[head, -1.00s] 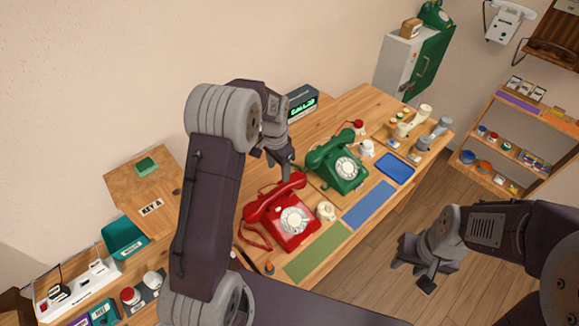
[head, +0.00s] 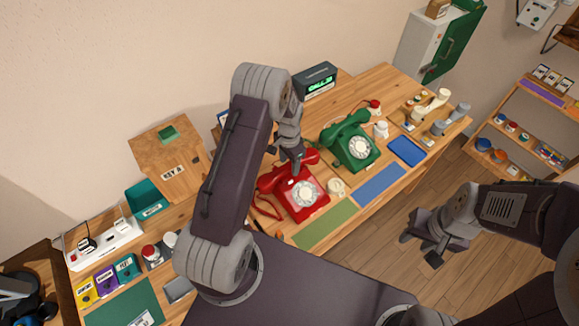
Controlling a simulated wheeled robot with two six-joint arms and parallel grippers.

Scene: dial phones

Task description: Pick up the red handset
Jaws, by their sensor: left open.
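The red phone (head: 304,201) stands on the wooden table, with a cream dial. Its red handset (head: 267,183) lies across the top of the phone on its cradle, partly hidden by my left arm and gripper. My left gripper (head: 297,168) is open and points down at the middle of the handset. Its fingertips are over or around the handset; I cannot tell whether they touch it. My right gripper (head: 421,251) hangs empty over the floor to the right, its fingers apart.
A green phone (head: 351,143) stands just right of the red one. A small cream pot (head: 336,188), a green mat (head: 325,224) and a blue mat (head: 380,185) lie nearby. A display box (head: 316,80) stands behind. Shelves (head: 511,142) are at the far right.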

